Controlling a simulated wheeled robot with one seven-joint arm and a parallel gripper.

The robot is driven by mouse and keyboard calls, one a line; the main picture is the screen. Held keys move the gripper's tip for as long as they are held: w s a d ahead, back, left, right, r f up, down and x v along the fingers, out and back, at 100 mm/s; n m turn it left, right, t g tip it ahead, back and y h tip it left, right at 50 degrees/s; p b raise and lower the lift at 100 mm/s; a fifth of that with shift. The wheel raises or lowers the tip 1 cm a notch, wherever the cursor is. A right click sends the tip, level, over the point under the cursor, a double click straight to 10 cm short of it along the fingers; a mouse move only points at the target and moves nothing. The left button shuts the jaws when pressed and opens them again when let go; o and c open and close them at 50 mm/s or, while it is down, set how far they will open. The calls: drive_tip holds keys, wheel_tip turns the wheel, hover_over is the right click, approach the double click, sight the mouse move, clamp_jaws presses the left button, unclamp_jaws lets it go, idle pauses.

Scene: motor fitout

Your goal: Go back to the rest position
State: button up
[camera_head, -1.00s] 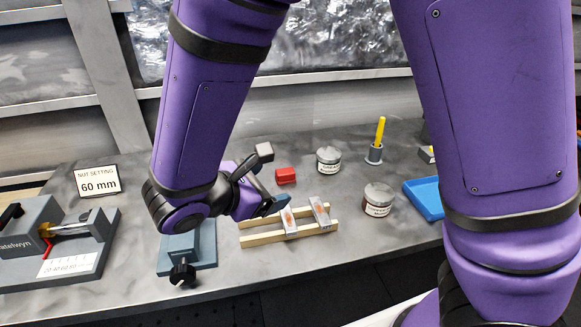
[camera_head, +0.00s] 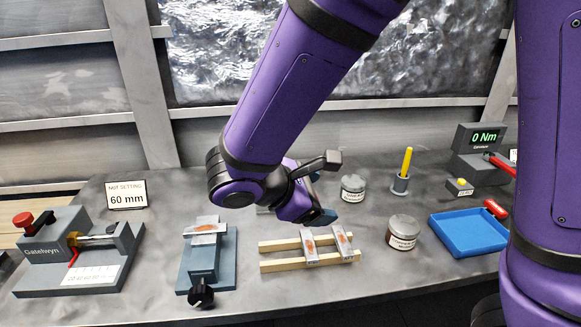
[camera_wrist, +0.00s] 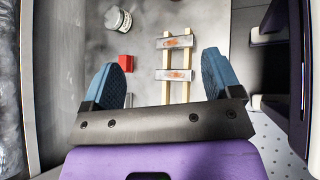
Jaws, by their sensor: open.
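My gripper (camera_wrist: 165,85) is open and empty in the wrist view, its two blue-grey fingertips wide apart above the bench. In the head view my gripper (camera_head: 325,196) hangs in the air over the back of the bench, behind the wooden rails. The wooden rails (camera_head: 280,265) carry two small metal plates with orange marks, and they also show in the wrist view (camera_wrist: 165,92). The red block (camera_wrist: 125,62) lies near them on the bench; in the head view the arm hides it.
A grey vise (camera_head: 203,265) with a marked plate on top stands left of the rails. The Gatelwyn fixture (camera_head: 75,255) and 60 mm sign (camera_head: 127,195) are far left. Jars (camera_head: 403,232), a yellow-handled tool (camera_head: 405,165), a blue tray (camera_head: 470,235) and a 0 Nm meter (camera_head: 475,150) are right.

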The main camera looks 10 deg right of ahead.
drive_tip(key=s+d+r+m+t+y, duration=0.1)
drive_tip(key=s+d+r+m+y, duration=0.9)
drive_tip(key=m, duration=0.7)
drive_tip(key=s+d+r, duration=0.2)
drive_tip(key=d+r, duration=0.2)
drive_tip(key=d, duration=0.1)
drive_tip(key=shift+d+r+t+y, duration=0.2)
drive_tip(key=shift+d+t+y, duration=0.05)
drive_tip(key=shift+t+y, duration=0.05)
